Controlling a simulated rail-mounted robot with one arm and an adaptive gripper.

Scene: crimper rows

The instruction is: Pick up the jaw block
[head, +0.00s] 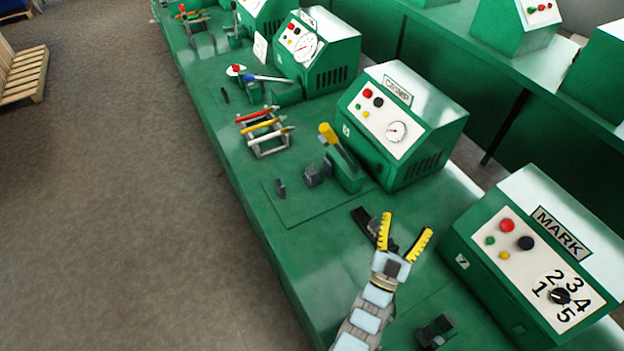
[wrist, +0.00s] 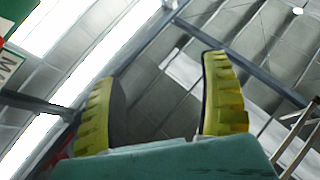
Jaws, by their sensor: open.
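My gripper (head: 405,232) is open, its two yellow ribbed fingers apart, over the green bench between the CRIMP and MARK machines. The wrist view also shows my gripper (wrist: 163,85), with nothing between the fingers and only the ceiling behind them. A small dark grey block (head: 313,176) sits by the yellow-handled crimper, and a thin grey upright piece (head: 280,188) stands to its left. Another dark block (head: 436,331) lies in front of the MARK machine. I cannot tell which of these is the jaw block. My gripper is apart from all of them.
The CRIMP machine (head: 405,125) and the MARK machine (head: 535,260) stand along the bench (head: 285,255). A yellow-handled crimper (head: 343,160) stands before the CRIMP machine. A rack (head: 267,146) of coloured tools is farther up. A dark piece (head: 363,217) lies close behind my gripper.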

